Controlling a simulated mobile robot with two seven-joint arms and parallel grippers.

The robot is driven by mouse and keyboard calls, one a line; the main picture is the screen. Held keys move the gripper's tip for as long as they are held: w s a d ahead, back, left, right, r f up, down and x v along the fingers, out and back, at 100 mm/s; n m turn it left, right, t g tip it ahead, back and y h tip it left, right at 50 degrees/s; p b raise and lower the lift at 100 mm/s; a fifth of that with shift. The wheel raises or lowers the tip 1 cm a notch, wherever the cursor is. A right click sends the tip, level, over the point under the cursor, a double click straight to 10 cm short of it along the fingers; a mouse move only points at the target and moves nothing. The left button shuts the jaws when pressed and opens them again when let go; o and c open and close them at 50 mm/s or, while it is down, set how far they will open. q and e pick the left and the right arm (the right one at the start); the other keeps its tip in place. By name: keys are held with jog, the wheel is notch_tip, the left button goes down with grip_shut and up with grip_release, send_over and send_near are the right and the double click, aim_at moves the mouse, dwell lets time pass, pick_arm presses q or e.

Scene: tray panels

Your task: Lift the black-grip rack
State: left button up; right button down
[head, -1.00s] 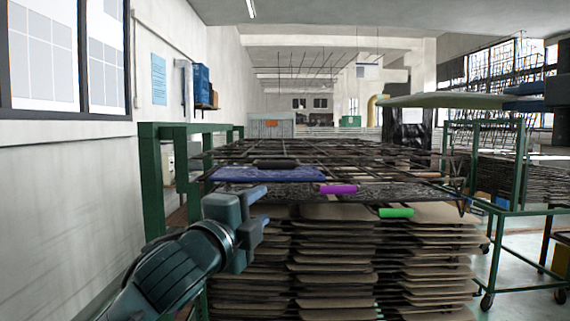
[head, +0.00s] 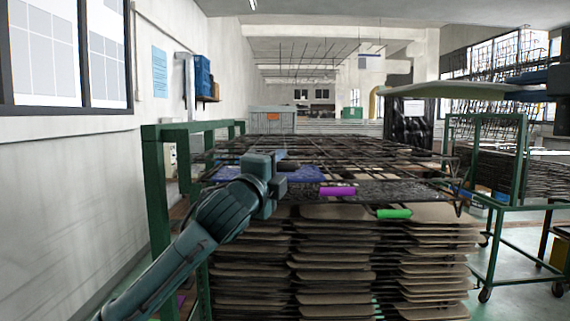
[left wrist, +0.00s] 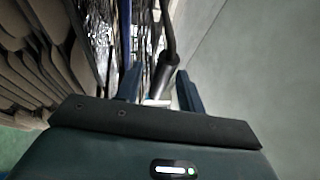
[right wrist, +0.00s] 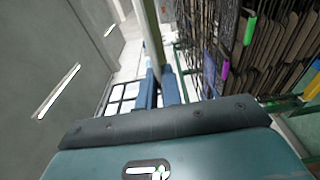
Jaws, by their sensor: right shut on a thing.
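The rack with the black grip (head: 290,165) lies on top of the stack, its grip at the near edge and partly hidden by my left gripper. My left gripper (head: 282,180) is just in front of that grip. In the left wrist view the dark grip (left wrist: 163,76) shows between or just beyond the two spread fingers (left wrist: 158,90), with gaps on both sides. My right gripper (head: 522,93) is at the upper right, shut on the edge of a pale green panel (head: 440,92). In the right wrist view the panel is a thin pale strip (right wrist: 152,35).
Racks with a purple grip (head: 338,191) and a green grip (head: 394,214) lie lower in the stack. A blue sheet (head: 315,174) lies near the black grip. A green frame (head: 152,190) stands left of the stack, and a green cart (head: 520,210) stands right.

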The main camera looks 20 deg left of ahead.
pick_arm(q)
jog(key=shift+w, duration=0.3)
jog(key=shift+c, duration=0.5)
grip_shut()
